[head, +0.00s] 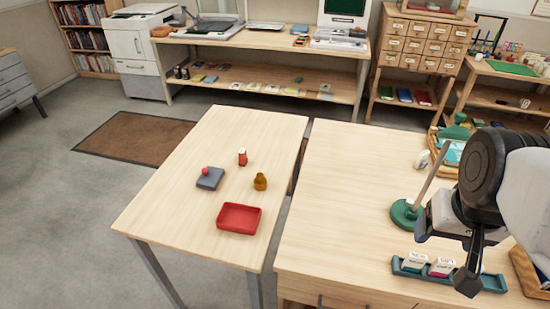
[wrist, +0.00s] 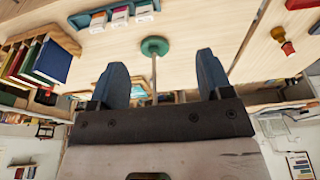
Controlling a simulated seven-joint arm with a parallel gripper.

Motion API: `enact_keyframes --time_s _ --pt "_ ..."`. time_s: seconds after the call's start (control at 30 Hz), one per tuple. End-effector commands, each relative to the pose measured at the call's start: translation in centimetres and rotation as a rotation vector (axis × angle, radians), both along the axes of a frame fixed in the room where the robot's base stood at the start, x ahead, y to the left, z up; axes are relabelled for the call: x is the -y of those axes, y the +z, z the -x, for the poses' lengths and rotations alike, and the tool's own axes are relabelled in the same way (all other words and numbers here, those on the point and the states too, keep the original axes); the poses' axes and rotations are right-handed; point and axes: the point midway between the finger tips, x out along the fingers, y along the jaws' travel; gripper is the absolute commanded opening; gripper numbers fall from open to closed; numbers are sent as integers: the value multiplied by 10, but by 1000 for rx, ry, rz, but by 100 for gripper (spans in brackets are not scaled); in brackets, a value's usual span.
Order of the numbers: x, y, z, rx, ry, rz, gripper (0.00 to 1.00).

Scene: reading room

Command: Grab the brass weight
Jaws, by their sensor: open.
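The brass weight (head: 260,181) is a small, rounded, golden-brown piece with a narrower top. Small red and brownish things show at the upper right there, too small to tell apart surely.
A green-based stand (head: 405,214) rises near my gripper. A teal card rack (head: 446,274) lies below.

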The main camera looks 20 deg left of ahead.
Motion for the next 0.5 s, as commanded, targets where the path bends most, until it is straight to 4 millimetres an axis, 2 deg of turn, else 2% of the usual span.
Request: enact_keyframes --time_s 0.27,0.5 --pt "-5 -1 -6 -15 -13 -25 72" --pt "-27 -9 -31 -80 -69 -127 72"
